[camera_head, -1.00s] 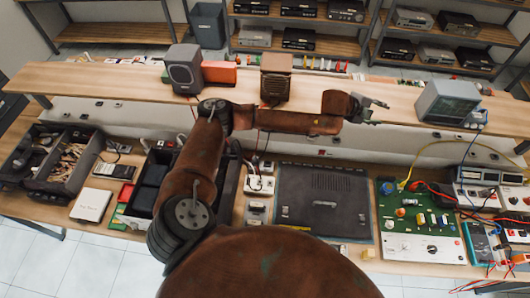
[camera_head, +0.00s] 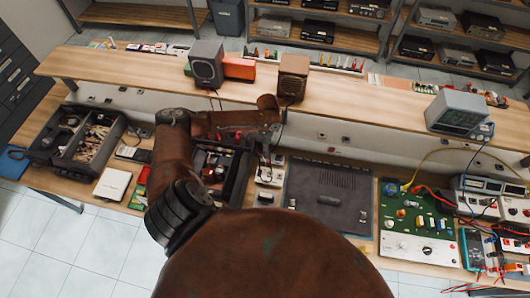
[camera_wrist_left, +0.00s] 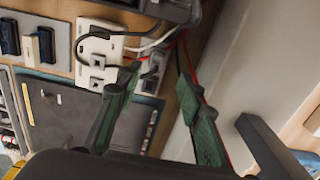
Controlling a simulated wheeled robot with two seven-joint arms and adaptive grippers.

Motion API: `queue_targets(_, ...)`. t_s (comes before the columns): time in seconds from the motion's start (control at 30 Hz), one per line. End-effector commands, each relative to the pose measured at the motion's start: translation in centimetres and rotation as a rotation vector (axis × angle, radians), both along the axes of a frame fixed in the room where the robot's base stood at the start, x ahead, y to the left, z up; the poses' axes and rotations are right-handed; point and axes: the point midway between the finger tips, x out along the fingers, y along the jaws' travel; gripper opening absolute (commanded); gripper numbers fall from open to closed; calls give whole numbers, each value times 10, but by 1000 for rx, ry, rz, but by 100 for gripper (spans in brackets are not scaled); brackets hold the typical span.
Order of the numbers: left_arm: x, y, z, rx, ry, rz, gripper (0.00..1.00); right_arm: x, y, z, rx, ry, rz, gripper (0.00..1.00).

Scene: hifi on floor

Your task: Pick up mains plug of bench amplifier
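My left gripper (camera_wrist_left: 160,72) is open in the wrist view, its two green fingers apart, with nothing seen held. Beyond and between its fingertips is a pale socket block (camera_wrist_left: 152,72) with a dark plug or lead at it. A larger white socket block (camera_wrist_left: 97,48) with grey plugs and dark leads is to its left. These blocks also show in the head view (camera_head: 270,172). I cannot tell which plug belongs to the bench amplifier. In the head view my left arm reaches over the bench, its hand hard to make out. My right gripper is not in view.
A large dark grey flat unit (camera_head: 328,194) lies right of the sockets. A green circuit board (camera_head: 418,222) is farther right. A raised shelf (camera_head: 345,92) holds a grey speaker (camera_head: 206,64), a brown speaker (camera_head: 293,78) and an oscilloscope (camera_head: 457,112).

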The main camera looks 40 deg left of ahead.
Motion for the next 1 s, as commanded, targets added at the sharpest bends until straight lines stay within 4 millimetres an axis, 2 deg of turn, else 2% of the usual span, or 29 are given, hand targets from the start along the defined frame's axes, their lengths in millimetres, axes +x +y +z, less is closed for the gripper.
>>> queue_targets(0.27,-2,-1,-28,1,5,3,35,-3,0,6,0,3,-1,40)
queue_targets(0.47,-2,-7,-55,0,4,2,35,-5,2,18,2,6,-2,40)
queue_targets(0.6,-2,-6,-71,1,3,3,35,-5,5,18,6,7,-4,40)
queue_targets(0.87,-1,-5,-76,1,2,1,35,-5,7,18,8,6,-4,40)
queue_targets(1.0,-1,-5,-75,1,2,1,27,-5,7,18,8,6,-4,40)
